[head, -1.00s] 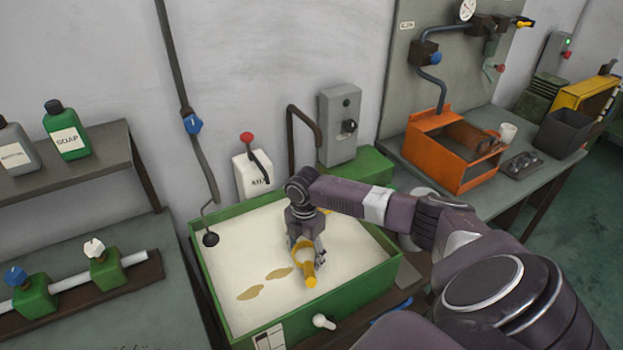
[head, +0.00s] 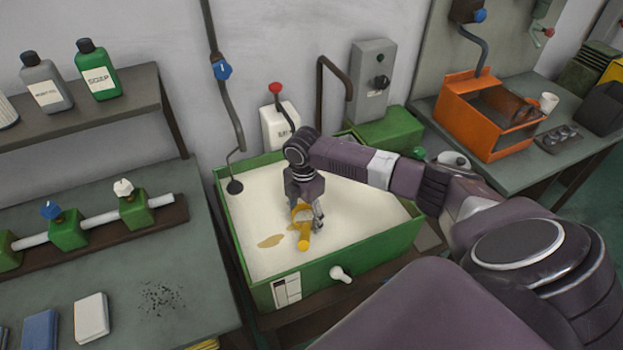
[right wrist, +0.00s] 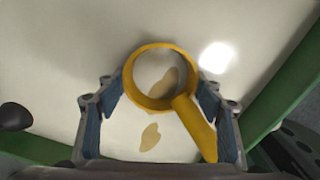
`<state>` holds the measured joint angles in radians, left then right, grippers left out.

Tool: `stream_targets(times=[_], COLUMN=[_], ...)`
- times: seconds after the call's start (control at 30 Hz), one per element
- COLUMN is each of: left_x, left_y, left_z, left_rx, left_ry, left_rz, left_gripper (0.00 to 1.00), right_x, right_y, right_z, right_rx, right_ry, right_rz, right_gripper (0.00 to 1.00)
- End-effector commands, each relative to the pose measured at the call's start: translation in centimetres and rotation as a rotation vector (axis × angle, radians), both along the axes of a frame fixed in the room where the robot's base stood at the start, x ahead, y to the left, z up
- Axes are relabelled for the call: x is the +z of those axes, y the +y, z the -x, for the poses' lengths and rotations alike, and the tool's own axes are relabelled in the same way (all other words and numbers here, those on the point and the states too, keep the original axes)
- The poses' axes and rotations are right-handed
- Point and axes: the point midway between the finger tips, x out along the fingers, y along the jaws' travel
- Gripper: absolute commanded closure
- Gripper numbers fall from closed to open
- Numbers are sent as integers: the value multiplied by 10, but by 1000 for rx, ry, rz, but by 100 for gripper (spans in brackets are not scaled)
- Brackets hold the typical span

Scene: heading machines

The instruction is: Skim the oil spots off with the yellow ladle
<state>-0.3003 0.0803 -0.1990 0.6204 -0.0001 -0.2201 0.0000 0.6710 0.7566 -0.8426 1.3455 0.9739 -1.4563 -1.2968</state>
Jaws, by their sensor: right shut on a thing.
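The yellow ladle (head: 304,238) is in my right gripper (head: 304,213), low over the pale liquid in the green tank (head: 380,246). In the right wrist view the ladle (right wrist: 193,122) lies between the two fingers of the gripper (right wrist: 162,95). Its round bowl overlaps an oil spot (right wrist: 169,80), which shows inside the rim. I cannot tell whether the bowl touches the liquid. A second tan oil spot (right wrist: 150,137) lies clear of the ladle, and in the head view a spot (head: 270,241) shows left of the handle. My left gripper is out of view.
A dark round-ended pipe (head: 235,187) hangs at the tank's left back corner. The tank walls surround the ladle. A bench with valves (head: 133,203) stands left, and an orange box (head: 475,128) sits on the right bench.

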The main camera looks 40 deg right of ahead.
Motion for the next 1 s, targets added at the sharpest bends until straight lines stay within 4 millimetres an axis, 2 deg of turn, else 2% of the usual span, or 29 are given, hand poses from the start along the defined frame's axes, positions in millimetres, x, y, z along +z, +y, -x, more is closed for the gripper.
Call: stream_targets(times=[1.0], left_x=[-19], left_y=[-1], left_z=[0], left_rx=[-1], left_ry=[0], left_rz=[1], left_gripper=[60], right_x=[1], right_y=[71], right_z=[-17], right_rx=[2], right_ry=[-1], right_rz=[-1], right_gripper=[58])
